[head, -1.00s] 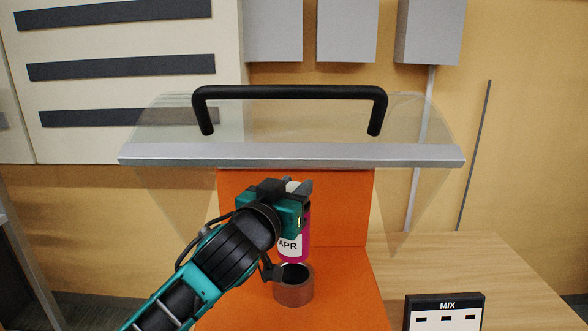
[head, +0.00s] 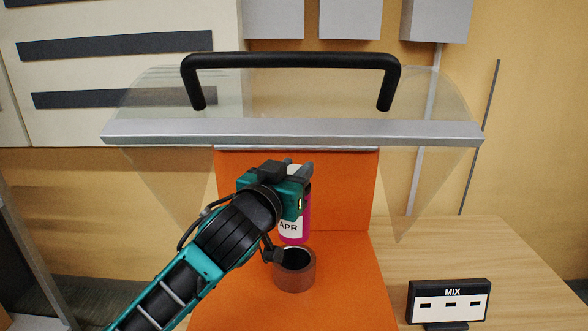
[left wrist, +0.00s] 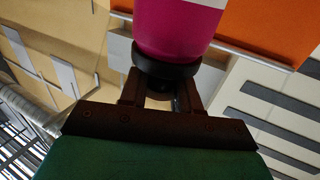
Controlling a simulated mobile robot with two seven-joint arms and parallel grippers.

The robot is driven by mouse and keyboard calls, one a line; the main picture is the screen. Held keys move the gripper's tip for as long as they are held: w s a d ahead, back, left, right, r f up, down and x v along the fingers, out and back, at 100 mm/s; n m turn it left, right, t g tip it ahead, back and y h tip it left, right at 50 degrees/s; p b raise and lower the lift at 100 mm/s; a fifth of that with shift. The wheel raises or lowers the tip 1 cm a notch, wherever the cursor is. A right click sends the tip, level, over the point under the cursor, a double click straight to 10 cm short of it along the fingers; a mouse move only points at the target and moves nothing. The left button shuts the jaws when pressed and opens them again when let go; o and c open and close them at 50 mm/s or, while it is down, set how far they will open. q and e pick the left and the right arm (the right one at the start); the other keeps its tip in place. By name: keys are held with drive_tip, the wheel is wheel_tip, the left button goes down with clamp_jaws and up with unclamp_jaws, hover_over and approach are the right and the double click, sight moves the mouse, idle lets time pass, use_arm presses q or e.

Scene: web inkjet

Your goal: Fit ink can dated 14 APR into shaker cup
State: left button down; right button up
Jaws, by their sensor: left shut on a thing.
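The ink can (head: 301,228) is magenta with a white label; "APR" shows and the day number is hidden behind my arm. My left gripper (head: 300,176) is shut on the can's upper end and holds it upright. In the left wrist view, the can's magenta body (left wrist: 178,32) and dark collar (left wrist: 165,68) sit at the gripper's fingers (left wrist: 160,95). The brown shaker cup (head: 294,275) stands open on the orange surface, just below the can in the picture. The can's bottom is outside the cup, slightly above its rim. My right gripper is not in view.
A raised clear guard with a silver bar (head: 290,132) and black handle (head: 290,61) spans above my gripper. An orange back panel (head: 345,190) stands behind the can. A MIX panel (head: 448,302) is on the wooden table (head: 500,255), whose right side is clear.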

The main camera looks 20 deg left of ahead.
sight(288, 231)
use_arm(q)
drive_tip(key=shift+f+b, duration=1.35)
drive_tip(key=shift+f, duration=0.8)
drive_tip(key=shift+r+p, duration=0.1)
drive_tip(key=shift+p, duration=0.65)
drive_tip(key=shift+f+b, duration=1.95)
drive_tip(key=shift+f, duration=1.2)
drive_tip(key=c, duration=1)
unclamp_jaws()
drive_tip(key=shift+o, duration=1.3)
drive_tip(key=shift+f, duration=0.1)
drive_tip(key=s+a, duration=0.1)
drive_tip(key=s, duration=1.2)
drive_tip(key=shift+a, duration=0.25)
drive_tip(key=shift+w, duration=0.1)
